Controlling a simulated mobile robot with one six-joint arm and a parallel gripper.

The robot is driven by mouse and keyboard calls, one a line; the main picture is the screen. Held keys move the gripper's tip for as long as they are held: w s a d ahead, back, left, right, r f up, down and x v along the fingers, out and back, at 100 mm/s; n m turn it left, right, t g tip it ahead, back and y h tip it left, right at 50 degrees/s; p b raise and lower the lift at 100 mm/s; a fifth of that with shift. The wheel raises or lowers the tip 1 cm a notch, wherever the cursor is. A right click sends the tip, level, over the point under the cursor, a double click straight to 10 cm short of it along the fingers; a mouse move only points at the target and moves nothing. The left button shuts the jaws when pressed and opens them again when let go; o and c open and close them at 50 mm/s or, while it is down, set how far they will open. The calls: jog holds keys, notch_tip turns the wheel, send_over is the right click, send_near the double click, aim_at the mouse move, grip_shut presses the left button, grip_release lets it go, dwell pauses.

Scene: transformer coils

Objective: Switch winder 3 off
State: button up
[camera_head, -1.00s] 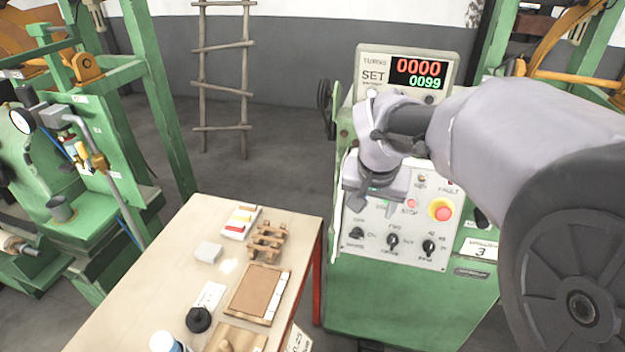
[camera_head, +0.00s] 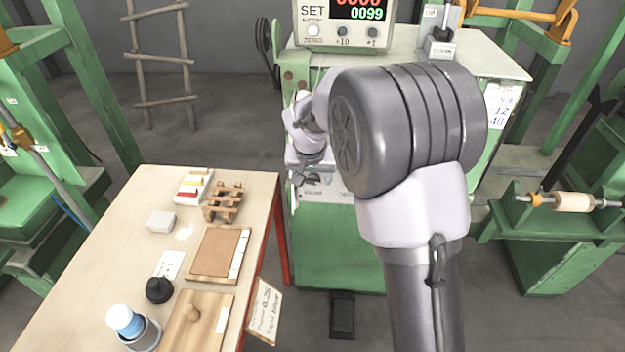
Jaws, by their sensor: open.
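Winder 3 is the green cabinet (camera_head: 335,245) with a counter display (camera_head: 345,22) on top. The display shows 0099 in green below red digits cut by the frame's top edge. Its control panel (camera_head: 335,196) is mostly hidden behind my arm; only a strip at the lower left shows, with a dark knob partly in view. The number plate and the red button are hidden. My gripper (camera_head: 305,180) is open and empty in front of the panel's left part, its fingers pointing down. I cannot tell whether it touches a knob.
A pedal (camera_head: 342,315) lies on the floor before the cabinet. Another green machine (camera_head: 555,240) stands right.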

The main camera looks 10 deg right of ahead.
grip_shut()
jog(key=shift+a, duration=0.1)
dwell(0.3)
jog(key=n+h, duration=0.1)
jog(key=n+h+p, duration=0.1)
jog(key=n+h, duration=0.1)
jog(key=shift+w+a+g+h, duration=0.15)
jog(key=shift+a+g+h, duration=0.15)
jog(key=shift+a, duration=0.1)
jog(key=n+h, duration=0.1)
jog(key=h, duration=0.1)
jog(key=n+h+p, duration=0.1)
jog(key=shift+a+f+n, duration=0.25)
jog(key=shift+a+n, duration=0.05)
jog(key=shift+a, duration=0.05)
jog(key=n+h, duration=0.1)
jog(key=n+t+h, duration=0.1)
jog(key=n+h, duration=0.1)
jog(key=shift+a+f+p, duration=0.2)
jog(key=shift+f+p, duration=0.15)
jog(key=shift+p, duration=0.05)
jog(key=shift+s+f+n+t+h, duration=0.15)
jog(key=shift+n+t+h, duration=0.2)
jog(key=shift+n+h, duration=0.35)
jog(key=shift+s+f+n+t+h, duration=0.15)
jog(key=shift+n+t+h, duration=0.2)
jog(key=shift+n+h, duration=0.35)
jog(key=shift+w, duration=0.1)
